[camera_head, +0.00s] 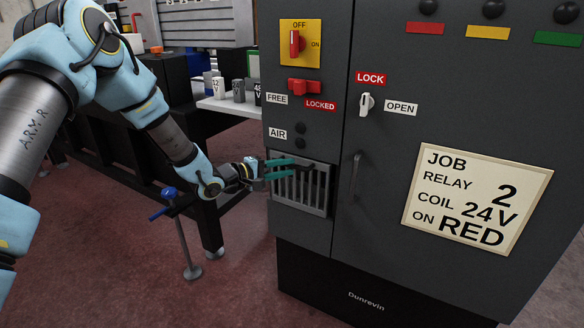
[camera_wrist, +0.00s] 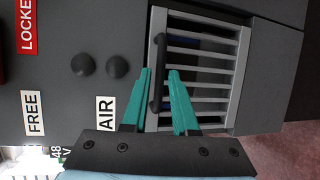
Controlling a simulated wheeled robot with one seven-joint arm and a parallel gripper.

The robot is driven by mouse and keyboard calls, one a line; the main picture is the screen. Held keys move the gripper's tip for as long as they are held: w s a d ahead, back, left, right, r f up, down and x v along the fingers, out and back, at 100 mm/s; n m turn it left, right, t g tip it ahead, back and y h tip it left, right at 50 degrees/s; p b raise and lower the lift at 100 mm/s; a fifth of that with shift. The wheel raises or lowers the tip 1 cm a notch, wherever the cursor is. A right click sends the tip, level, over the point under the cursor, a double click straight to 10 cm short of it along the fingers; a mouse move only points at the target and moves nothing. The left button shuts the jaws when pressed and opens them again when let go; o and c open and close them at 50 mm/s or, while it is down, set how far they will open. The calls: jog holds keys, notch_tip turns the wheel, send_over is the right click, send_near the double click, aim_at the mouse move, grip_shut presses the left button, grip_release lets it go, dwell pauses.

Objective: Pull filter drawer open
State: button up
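The filter drawer (camera_head: 301,190) is a slatted grey grille low on the left of the dark cabinet, below the AIR label. It looks flush with the cabinet front. In the wrist view the drawer (camera_wrist: 205,84) has a dark bar handle (camera_wrist: 158,75) along its upper edge. My gripper (camera_head: 290,168), with teal fingers, is at the upper part of the drawer. In the wrist view my gripper (camera_wrist: 161,72) is open, its fingertips on either side of the handle in the picture. Contact with the handle cannot be told.
Above the drawer are the AIR label (camera_head: 278,133), a red FREE/LOCKED slide (camera_head: 304,87) and an OFF/ON switch (camera_head: 295,44). To the right are a white LOCK/OPEN knob (camera_head: 366,104) and a door handle (camera_head: 356,176). A blue-topped stand (camera_head: 184,235) is left; the floor before the cabinet is clear.

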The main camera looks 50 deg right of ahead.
aim_at(307, 175)
jog(key=shift+x, duration=1.35)
jog(key=shift+c, duration=0.3)
grip_shut()
